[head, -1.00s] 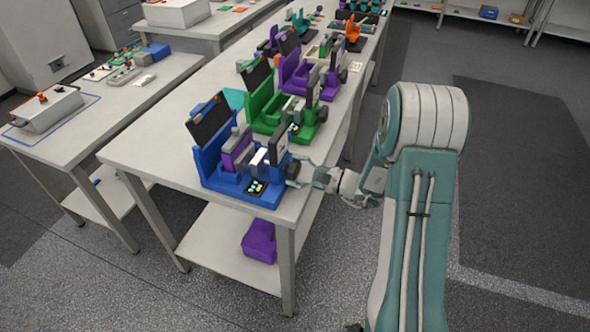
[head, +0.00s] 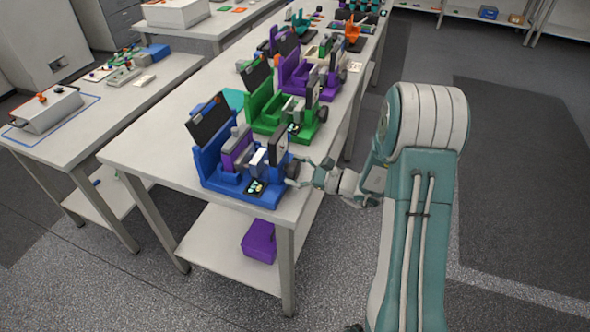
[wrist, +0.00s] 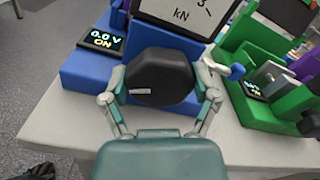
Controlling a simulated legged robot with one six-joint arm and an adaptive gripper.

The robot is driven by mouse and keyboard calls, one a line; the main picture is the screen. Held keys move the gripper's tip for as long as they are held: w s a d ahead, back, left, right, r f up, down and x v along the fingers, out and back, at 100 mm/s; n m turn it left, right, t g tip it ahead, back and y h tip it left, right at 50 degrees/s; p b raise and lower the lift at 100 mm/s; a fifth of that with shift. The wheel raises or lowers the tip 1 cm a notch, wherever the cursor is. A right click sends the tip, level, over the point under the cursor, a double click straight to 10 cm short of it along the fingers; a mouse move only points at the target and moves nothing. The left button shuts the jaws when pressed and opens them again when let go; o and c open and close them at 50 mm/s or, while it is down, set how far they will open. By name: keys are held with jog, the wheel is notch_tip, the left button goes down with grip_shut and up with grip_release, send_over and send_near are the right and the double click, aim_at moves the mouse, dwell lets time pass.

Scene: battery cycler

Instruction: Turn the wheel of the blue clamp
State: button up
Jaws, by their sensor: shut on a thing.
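The blue clamp (head: 232,187) stands at the near right corner of the long table, with a dark upright panel and a purple block in it. Its wheel (wrist: 158,76) is a black rounded knob in the wrist view, with a small pale mark low on its left. My gripper (wrist: 163,80) has one finger on each side of the wheel and is shut on it. In the head view my gripper (head: 300,172) reaches the clamp's right side, where the wheel is mostly hidden.
A green clamp (head: 285,112) stands close behind the blue one, to the right in the wrist view. A purple clamp (head: 312,75) is farther back. A purple box (head: 259,241) lies on the lower shelf. The floor right of the table is open.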

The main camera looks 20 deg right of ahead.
jog(key=o, duration=1)
jog(key=v, duration=1.2)
jog(key=shift+w+f, duration=0.1)
